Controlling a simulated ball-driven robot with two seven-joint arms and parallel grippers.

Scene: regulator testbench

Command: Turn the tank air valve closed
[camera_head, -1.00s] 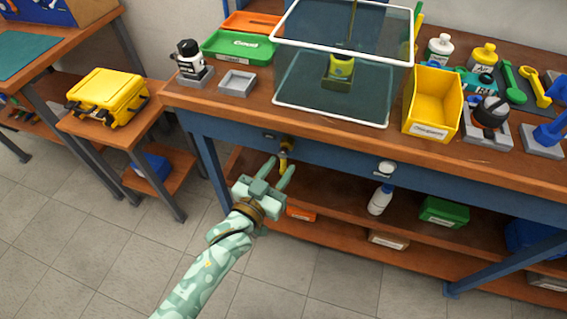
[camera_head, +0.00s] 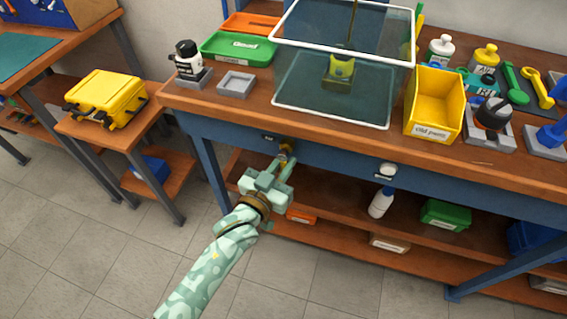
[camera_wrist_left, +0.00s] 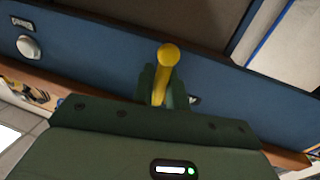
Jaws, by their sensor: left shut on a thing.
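The tank air valve (camera_head: 286,147) is a small yellow and brass handle on the blue front rail of the bench, below the tank. In the left wrist view its yellow lever (camera_wrist_left: 165,72) with a round end stands between my fingers. My left gripper (camera_head: 284,162) is shut on this lever, its fingers on either side of it. Part of the valve is hidden behind the fingers. The clear tank (camera_head: 335,95) with white edges stands on the bench above. My right gripper is in neither view.
A white knob (camera_head: 388,170) is on the same rail to the right, also in the wrist view (camera_wrist_left: 28,47). A yellow bin (camera_head: 434,100) and green tray (camera_head: 238,48) stand on the bench. A lower shelf holds a white bottle (camera_head: 380,203). The floor in front is clear.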

